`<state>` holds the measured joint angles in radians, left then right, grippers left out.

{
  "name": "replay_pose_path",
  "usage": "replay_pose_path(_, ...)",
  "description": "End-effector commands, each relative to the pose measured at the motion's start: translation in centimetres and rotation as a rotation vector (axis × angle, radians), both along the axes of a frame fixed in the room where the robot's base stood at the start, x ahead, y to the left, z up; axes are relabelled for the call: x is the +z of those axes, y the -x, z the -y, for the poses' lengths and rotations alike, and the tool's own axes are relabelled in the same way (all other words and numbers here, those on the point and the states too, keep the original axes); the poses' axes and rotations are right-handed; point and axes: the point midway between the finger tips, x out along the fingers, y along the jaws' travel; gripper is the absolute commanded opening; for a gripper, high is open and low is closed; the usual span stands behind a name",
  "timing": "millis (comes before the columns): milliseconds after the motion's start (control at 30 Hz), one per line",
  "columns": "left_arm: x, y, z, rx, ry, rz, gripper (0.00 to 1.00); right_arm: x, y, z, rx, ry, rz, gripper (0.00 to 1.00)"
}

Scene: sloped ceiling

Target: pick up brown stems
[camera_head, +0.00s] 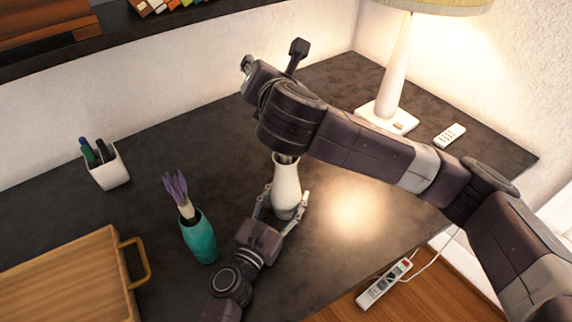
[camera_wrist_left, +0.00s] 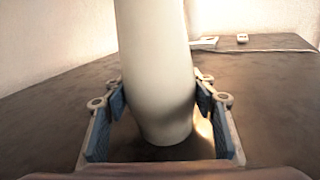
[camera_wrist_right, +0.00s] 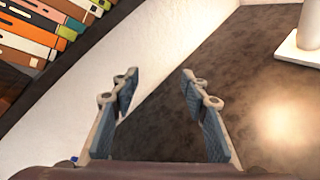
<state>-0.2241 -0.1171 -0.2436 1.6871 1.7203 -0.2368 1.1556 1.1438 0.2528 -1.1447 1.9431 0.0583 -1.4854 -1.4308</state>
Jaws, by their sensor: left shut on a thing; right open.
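A white vase (camera_head: 286,186) stands on the dark desk, its mouth partly under my right arm. My left gripper (camera_head: 282,203) is shut on the vase's lower body, with a finger on each side; the vase also fills the middle of the left wrist view (camera_wrist_left: 156,70). Brown stems are not clearly visible; only a little of the vase mouth shows below the right arm. My right gripper (camera_wrist_right: 155,85) is open and empty in the right wrist view, above the desk towards the wall and bookshelf. Its fingers are mostly hidden in the head view.
A teal vase (camera_head: 199,238) with purple flowers (camera_head: 177,190) stands left of my left gripper. A wooden tray (camera_head: 133,262) and a white pen cup (camera_head: 107,170) are farther left. A lamp (camera_head: 397,75) and a remote (camera_head: 450,135) stand at the back right. A bookshelf (camera_wrist_right: 60,62) is near the right gripper.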

Motion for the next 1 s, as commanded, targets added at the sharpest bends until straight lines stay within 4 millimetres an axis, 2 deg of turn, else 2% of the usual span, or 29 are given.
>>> replay_pose_path(33, 0.0, 0.0, 0.0, 0.001, 0.000, -0.001, 0.13, 1.4, 0.4, -0.9, 0.011, 0.031, 0.060, 0.41)
replay_pose_path(233, 0.0, 0.0, 0.0, 0.001, 0.000, -0.001, 0.13, 6.5, 2.1, -3.4, 0.032, 0.146, 0.285, 0.41)
replay_pose_path(300, -0.1, 0.0, 0.0, 0.001, 0.000, -0.001, 0.13, 4.5, 2.8, -3.4, 0.013, 0.166, 0.279, 0.41)
replay_pose_path(567, 0.0, 0.0, 0.0, 0.001, 0.000, 0.000, 0.13, -0.3, 6.5, -3.3, -0.076, 0.217, 0.290, 0.41)
replay_pose_path(700, 0.0, 0.0, 0.0, 0.000, 0.000, 0.000, 0.13, -3.1, 9.7, -2.9, -0.140, 0.242, 0.281, 0.41)
replay_pose_path(867, 0.0, 0.0, 0.0, 0.001, 0.000, -0.001, 0.13, -5.6, 14.0, -1.9, -0.231, 0.260, 0.260, 0.41)
replay_pose_path(1000, 0.0, 0.0, 0.0, 0.000, 0.000, 0.000, 0.13, -7.8, 16.9, -0.6, -0.304, 0.455, 0.259, 0.41)
